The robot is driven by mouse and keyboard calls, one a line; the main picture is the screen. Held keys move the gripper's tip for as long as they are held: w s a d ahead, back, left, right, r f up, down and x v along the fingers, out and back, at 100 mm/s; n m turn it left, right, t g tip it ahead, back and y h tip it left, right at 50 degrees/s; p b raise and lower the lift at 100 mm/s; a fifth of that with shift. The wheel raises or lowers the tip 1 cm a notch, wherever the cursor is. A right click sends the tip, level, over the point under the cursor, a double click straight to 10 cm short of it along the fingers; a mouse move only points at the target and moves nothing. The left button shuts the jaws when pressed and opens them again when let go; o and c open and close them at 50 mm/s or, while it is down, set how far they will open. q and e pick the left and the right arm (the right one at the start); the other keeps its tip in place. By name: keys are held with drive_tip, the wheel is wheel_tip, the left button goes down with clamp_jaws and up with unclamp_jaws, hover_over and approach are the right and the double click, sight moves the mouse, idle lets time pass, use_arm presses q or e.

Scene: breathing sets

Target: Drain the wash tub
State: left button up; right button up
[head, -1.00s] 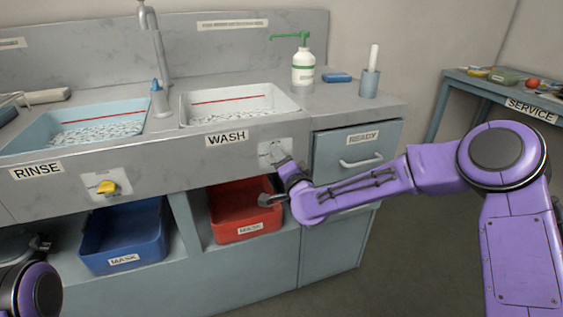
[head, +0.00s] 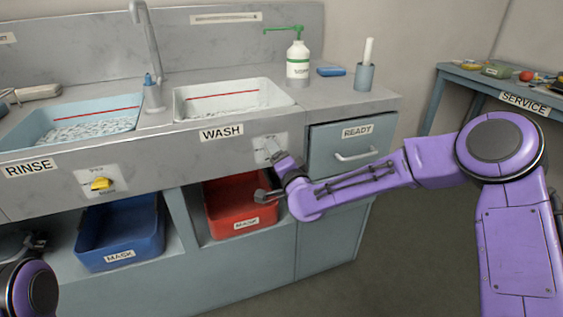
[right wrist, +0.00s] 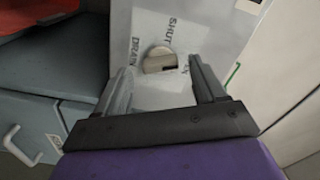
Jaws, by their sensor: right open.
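The wash tub (head: 235,98) is a pale sink with a red line on its inner wall and whitish, speckled contents. The WASH label (head: 221,133) is on the counter front below it. A pale valve plate (head: 268,143) sits right of that label, mostly covered by my right gripper (head: 278,156). In the right wrist view the plate (right wrist: 185,30) reads DRAIN and SHUT, with a round, pale knob (right wrist: 158,61) beyond the fingertips. My right gripper (right wrist: 157,82) is open, its fingers on either side of the knob's line. Contact cannot be told. My left gripper is out of view.
The rinse tub (head: 30,132) is at left, with a yellow valve knob (head: 101,184) below. A blue mask bin (head: 120,235) and red mask bin (head: 240,208) sit under the counter. The READY drawer (head: 352,142) is just right of my gripper. A service table (head: 470,85) stands at right.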

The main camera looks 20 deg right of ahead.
drive_tip(key=s, duration=1)
drive_tip(key=shift+d, duration=0.2)
drive_tip(key=s+d+f+n+g+h, duration=0.15)
drive_tip(key=s+f+g, duration=0.25)
drive_tip(key=s+f, duration=0.45)
drive_tip(key=s+d+f+n+g, duration=0.1)
drive_tip(key=s+d+f+g, duration=0.3)
drive_tip(key=f, duration=0.8)
drive_tip(key=s+d+f+n+g+h, duration=0.1)
drive_tip(key=s+f+g, duration=0.2)
drive_tip(key=s+f, duration=0.55)
drive_tip(key=s+d+f+n+g+h, duration=0.15)
drive_tip(key=s+f, duration=0.25)
drive_tip(key=s, duration=0.4)
drive_tip(key=s+d+f+n+g, duration=0.1)
drive_tip(key=s+d+f+g, duration=0.15)
drive_tip(key=s+f, duration=0.35)
wheel_tip(320, 180, up, 15)
drive_tip(key=p, duration=1.3)
drive_tip(key=shift+a, duration=0.3)
